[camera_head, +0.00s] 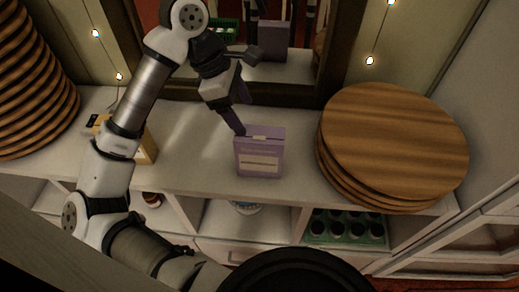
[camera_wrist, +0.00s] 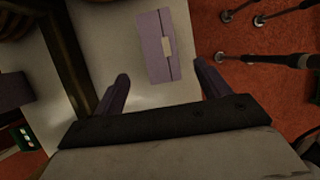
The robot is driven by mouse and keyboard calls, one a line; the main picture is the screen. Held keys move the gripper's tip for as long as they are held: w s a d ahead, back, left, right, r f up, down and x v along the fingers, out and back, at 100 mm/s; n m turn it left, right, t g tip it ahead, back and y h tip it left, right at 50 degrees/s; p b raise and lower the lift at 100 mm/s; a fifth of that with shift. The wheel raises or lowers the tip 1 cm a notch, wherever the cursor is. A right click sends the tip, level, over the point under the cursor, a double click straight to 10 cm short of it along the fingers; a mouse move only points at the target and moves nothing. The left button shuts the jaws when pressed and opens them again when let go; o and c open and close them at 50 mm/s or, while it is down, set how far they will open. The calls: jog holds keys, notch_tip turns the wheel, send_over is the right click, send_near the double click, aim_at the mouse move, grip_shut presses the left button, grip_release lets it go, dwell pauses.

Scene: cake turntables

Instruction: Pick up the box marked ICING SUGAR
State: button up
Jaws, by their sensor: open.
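A purple box (camera_head: 259,158) with a pale label stands upright on the white counter near its front edge; its lettering is too small to read. In the wrist view the box (camera_wrist: 153,46) lies ahead of the fingertips, a little nearer the right finger. My gripper (camera_head: 240,112) is above and just behind the box in the head view, with a dark fingertip close to its top edge. In the wrist view my gripper (camera_wrist: 163,86) is open, its two purple-grey fingers apart with nothing between them. I cannot tell whether a finger touches the box.
A stack of round wooden boards (camera_head: 392,140) stands close to the box's right. Another tall stack (camera_head: 30,85) is at far left. A yellowish box (camera_head: 146,143) sits behind my arm. A dark-framed mirror (camera_head: 290,75) backs the counter. Shelves below hold a green tray (camera_head: 345,229).

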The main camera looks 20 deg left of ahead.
aim_at(255, 134)
jog(key=p+x, duration=0.1)
jog(key=x, duration=0.5)
jog(key=shift+d, duration=0.15)
jog(key=p+x, duration=0.2)
jog(key=x, duration=0.3)
jog(key=shift+p, duration=0.3)
jog(key=shift+f, duration=0.15)
jog(key=shift+f+b, duration=0.25)
jog(key=shift+b, duration=0.75)
jog(key=c, duration=1.3)
jog(key=shift+r+p, duration=0.25)
jog(key=shift+p, duration=0.3)
